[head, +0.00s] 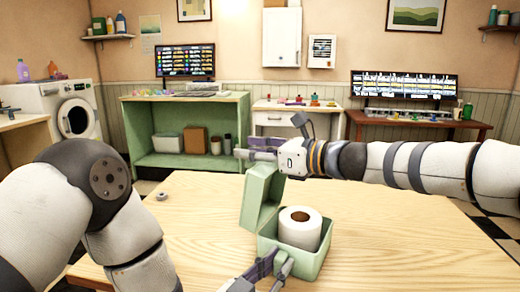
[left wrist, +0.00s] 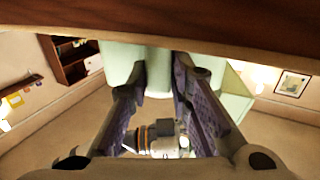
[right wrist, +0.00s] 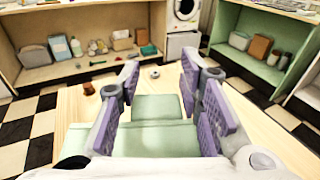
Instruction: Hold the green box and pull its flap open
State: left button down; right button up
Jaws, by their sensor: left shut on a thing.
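The green box (head: 300,262) stands on the wooden table, with a white paper roll (head: 300,228) upright inside it. Its flap (head: 260,196) is raised, standing up at the box's left side. My left gripper (head: 264,268) is shut on the near left part of the box; the box's green wall shows between its fingers in the left wrist view (left wrist: 158,75). My right gripper (head: 252,148) is just above the flap's top edge. In the right wrist view its fingers (right wrist: 160,85) are apart, with the green flap (right wrist: 158,108) below and between them; I cannot tell whether they touch it.
The wooden table (head: 400,235) is mostly clear around the box. A small grey round thing (head: 161,196) lies at its far left. A green shelf unit (head: 150,125) with several boxes, a white table and a brown desk (head: 420,123) stand behind, beyond a checkered floor.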

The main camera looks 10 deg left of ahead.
jog(key=shift+o, duration=0.2)
notch_tip(320, 180, down, 4)
jog(key=shift+w+d+r+m, duration=0.15)
jog(key=shift+m, duration=0.15)
jog(key=shift+a+r, duration=0.25)
jog(key=shift+r, duration=0.95)
notch_tip(320, 180, up, 14)
jog(key=d, duration=0.2)
jog(key=shift+s, duration=0.4)
jog(key=shift+d, duration=0.1)
